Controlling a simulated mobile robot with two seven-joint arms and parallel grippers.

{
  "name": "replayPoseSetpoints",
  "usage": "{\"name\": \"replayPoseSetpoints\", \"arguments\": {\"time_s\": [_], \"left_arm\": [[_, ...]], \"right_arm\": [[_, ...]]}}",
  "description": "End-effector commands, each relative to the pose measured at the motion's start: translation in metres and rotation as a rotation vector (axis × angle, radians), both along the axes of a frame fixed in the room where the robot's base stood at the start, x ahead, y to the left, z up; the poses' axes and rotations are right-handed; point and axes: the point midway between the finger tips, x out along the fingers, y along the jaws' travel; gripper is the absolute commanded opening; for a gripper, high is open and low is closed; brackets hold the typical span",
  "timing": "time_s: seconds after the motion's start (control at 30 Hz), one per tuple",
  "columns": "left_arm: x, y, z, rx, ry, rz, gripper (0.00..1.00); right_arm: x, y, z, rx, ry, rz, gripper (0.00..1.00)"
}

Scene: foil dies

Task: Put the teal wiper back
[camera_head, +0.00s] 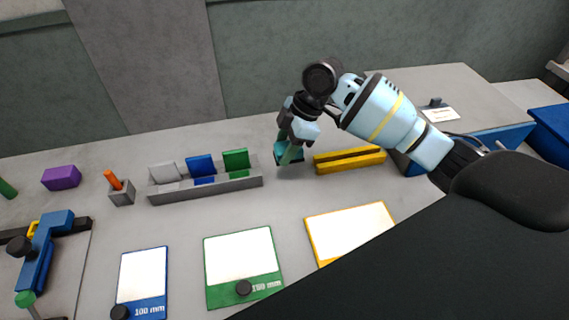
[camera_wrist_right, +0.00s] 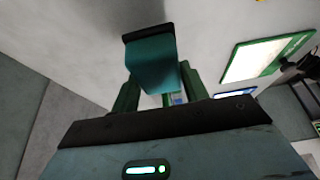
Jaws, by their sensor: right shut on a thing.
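The teal wiper (camera_head: 282,155) is in my right gripper (camera_head: 291,150), just right of the grey rack in the head view. In the right wrist view the wiper (camera_wrist_right: 152,68) is a teal block with a dark edge, between the two green fingers of the gripper (camera_wrist_right: 160,88). The wiper seems to be above the table; the exact gap cannot be told. The grey rack (camera_head: 222,184) holds a white wiper (camera_head: 165,172), a blue wiper (camera_head: 201,166) and a green wiper (camera_head: 236,160). My left gripper is not in view.
A yellow slotted block (camera_head: 349,160) lies right of the gripper. Blue, green and yellow framed plates (camera_head: 242,268) lie in front. An orange-handled tool in a grey holder (camera_head: 121,193), a purple block (camera_head: 61,178) and a blue clamp device (camera_head: 40,252) are at left.

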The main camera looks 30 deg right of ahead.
Motion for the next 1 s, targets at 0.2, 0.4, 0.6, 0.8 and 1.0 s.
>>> {"name": "replayPoseSetpoints", "arguments": {"time_s": [0.2,0.4,0.6,0.8,1.0], "left_arm": [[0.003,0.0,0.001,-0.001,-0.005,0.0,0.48],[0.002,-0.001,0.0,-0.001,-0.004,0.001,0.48],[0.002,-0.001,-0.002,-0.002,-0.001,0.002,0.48],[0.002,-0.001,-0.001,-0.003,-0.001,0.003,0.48],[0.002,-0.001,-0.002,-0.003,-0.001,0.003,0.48]], "right_arm": [[0.0,0.0,-0.009,0.0,-0.002,0.0,0.08],[-0.001,0.0,-0.028,0.001,0.003,-0.001,0.08],[0.0,0.0,-0.056,0.0,0.001,-0.001,0.08],[0.0,0.0,-0.058,0.0,-0.003,0.001,0.08],[0.0,0.0,-0.061,0.001,-0.002,0.001,0.08]]}}
